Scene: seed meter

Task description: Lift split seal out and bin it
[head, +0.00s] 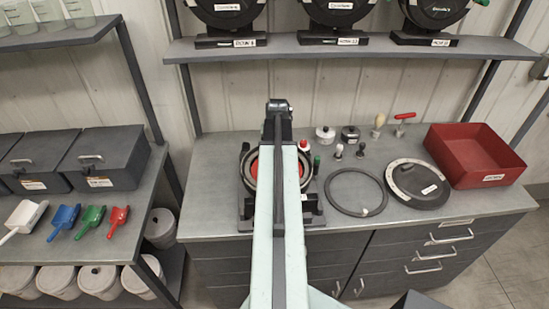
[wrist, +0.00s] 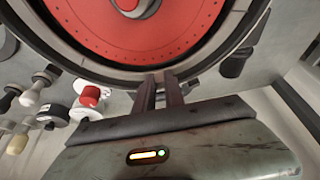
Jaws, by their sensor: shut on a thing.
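The seed meter (head: 250,178) stands open on the bench, its red disc (wrist: 150,35) showing inside a round housing. My arm covers most of it in the head view. In the wrist view my gripper (wrist: 160,84) is at the near rim of the housing, its two dark fingers shut on the dark seal ring (wrist: 103,71) that runs around the red disc. The ring looks still seated along the rim; the split itself I cannot make out. The red bin (head: 480,152) is an open box at the right end of the bench.
A loose dark ring (head: 355,192) with a small pale tag and a round black cover (head: 417,184) lie right of the meter. Small knobs and pots (head: 325,134) and a red-handled tool (head: 402,122) stand behind. A shelf (head: 350,49) with several dark round units hangs above.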

